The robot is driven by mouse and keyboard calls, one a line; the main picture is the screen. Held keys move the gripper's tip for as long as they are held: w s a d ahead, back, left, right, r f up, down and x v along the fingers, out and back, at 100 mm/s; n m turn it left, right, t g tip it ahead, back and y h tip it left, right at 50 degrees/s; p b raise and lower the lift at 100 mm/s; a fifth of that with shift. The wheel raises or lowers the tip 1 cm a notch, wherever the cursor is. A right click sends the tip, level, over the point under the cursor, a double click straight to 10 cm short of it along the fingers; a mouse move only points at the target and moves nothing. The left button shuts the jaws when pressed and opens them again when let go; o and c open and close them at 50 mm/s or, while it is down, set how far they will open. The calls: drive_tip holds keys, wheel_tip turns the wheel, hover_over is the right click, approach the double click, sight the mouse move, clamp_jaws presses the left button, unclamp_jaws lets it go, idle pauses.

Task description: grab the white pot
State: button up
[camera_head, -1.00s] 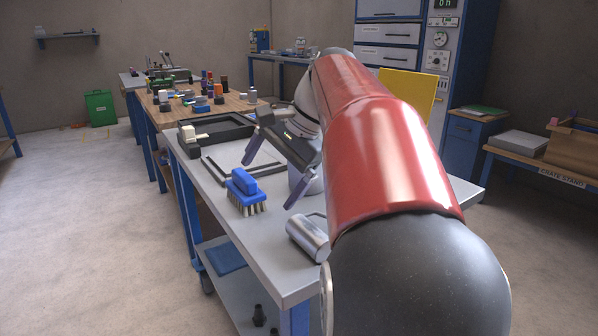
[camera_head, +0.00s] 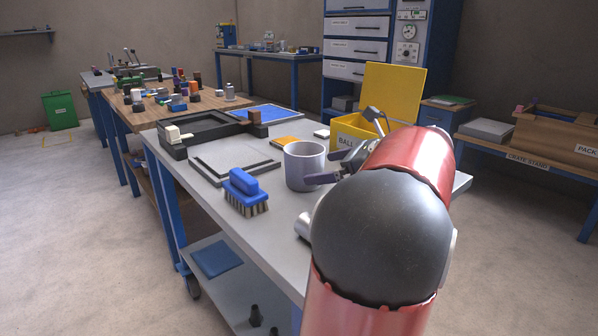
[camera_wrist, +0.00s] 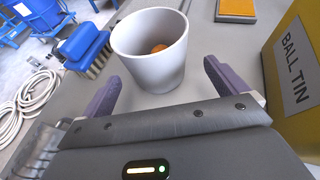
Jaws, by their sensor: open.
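The white pot (camera_head: 304,168) is a pale grey-white cup shape standing upright on the grey bench top. In the wrist view the pot (camera_wrist: 152,62) is just ahead of my gripper, and something orange-brown lies inside it. My gripper (camera_wrist: 160,82) is open and empty, with its two purple fingers apart and pointing toward the pot's lower part. In the head view my gripper (camera_head: 345,158) is at the pot's right side, partly hidden behind my arm. I cannot tell whether a finger touches the pot.
A blue brush (camera_head: 245,192) lies left of the pot. The yellow ball tin (camera_head: 352,131) stands close behind and right of my gripper. A black-framed tray (camera_head: 205,130) is at the back left. A metal cylinder (camera_head: 303,226) lies nearer, partly hidden by my arm.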

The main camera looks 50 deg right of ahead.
sight(308, 172)
drive_tip(key=x, duration=0.5)
drive_tip(key=shift+a+f, duration=0.2)
drive_tip(key=shift+f, duration=0.1)
drive_tip(key=shift+c, duration=0.4)
drive_tip(key=c, duration=1)
